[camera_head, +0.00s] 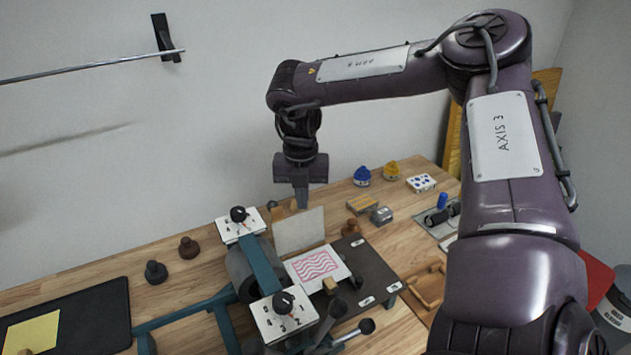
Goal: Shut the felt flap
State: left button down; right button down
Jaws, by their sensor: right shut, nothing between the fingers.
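The felt flap (299,231) is a pale grey panel standing raised, leaning slightly back, at the far edge of the press bed. The press has a dark bed (368,268), a grey roller (243,270) and a teal frame. A white sheet with a pink wavy print (316,265) lies on the bed in front of the flap. My right gripper (301,204) is shut and empty, pointing down at the flap's top edge. I cannot tell whether its tips touch the flap or are just behind it. My left gripper is out of view.
White dial plates with black knobs (240,223) stand at both roller ends. Blue (362,176) and yellow (390,171) jars stand at the back. A black mat with yellow paper (32,333) lies left. My right arm covers the right side.

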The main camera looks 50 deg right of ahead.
jog(key=shift+f, duration=0.2)
notch_tip(320, 180, down, 3)
jog(key=b, duration=0.2)
jog(key=shift+s+r+b, duration=0.1)
jog(key=shift+r+b, duration=0.1)
jog(key=shift+b, duration=0.2)
jog(key=shift+s+a, duration=0.1)
jog(key=shift+s, duration=0.15)
